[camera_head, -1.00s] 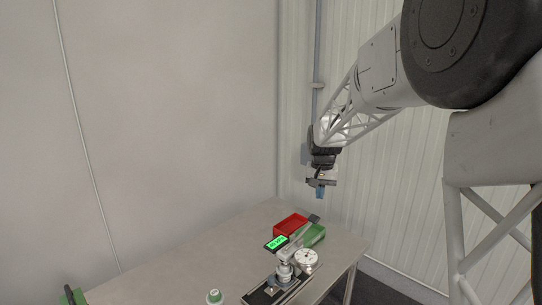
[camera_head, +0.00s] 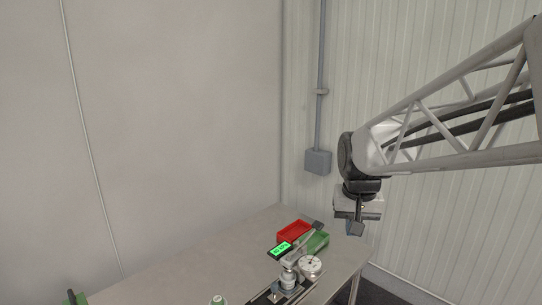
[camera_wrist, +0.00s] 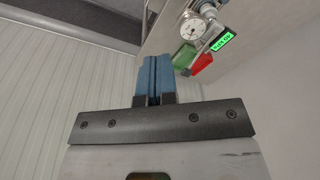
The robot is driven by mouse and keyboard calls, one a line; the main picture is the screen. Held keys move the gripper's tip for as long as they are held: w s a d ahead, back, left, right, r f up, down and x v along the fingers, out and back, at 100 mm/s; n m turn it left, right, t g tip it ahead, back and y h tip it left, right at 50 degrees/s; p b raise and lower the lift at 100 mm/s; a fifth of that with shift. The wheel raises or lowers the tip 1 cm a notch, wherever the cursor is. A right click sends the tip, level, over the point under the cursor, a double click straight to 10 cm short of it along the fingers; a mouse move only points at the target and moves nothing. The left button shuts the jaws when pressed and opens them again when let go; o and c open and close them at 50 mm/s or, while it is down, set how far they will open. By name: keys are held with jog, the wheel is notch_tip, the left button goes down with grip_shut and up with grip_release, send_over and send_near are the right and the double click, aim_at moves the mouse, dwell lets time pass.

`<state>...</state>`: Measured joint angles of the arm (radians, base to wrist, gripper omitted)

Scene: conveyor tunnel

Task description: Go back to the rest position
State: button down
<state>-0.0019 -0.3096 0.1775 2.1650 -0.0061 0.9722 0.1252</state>
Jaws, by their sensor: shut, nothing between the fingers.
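My gripper (camera_head: 355,228) hangs in the air beyond the right edge of the table, fingers pointing down. In the wrist view its blue fingers (camera_wrist: 154,76) are pressed together with nothing between them. It touches nothing. The table (camera_head: 190,262) lies to its left and below, with a red bin (camera_head: 294,230), a green bin (camera_head: 318,243) and a gauge device on it.
The gauge device has a round dial (camera_head: 311,265) and a lit green display (camera_head: 281,249). A white-and-green round piece (camera_head: 218,300) stands at the front. A grey wall box (camera_head: 318,162) with a conduit is on the wall behind my gripper. The left tabletop is mostly clear.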

jog(key=s+f, duration=0.2)
jog(key=s, duration=0.8)
jog(key=s+f+n+t, duration=0.1)
jog(key=s, duration=1)
jog(key=shift+d+f, duration=0.2)
jog(key=shift+f, duration=0.2)
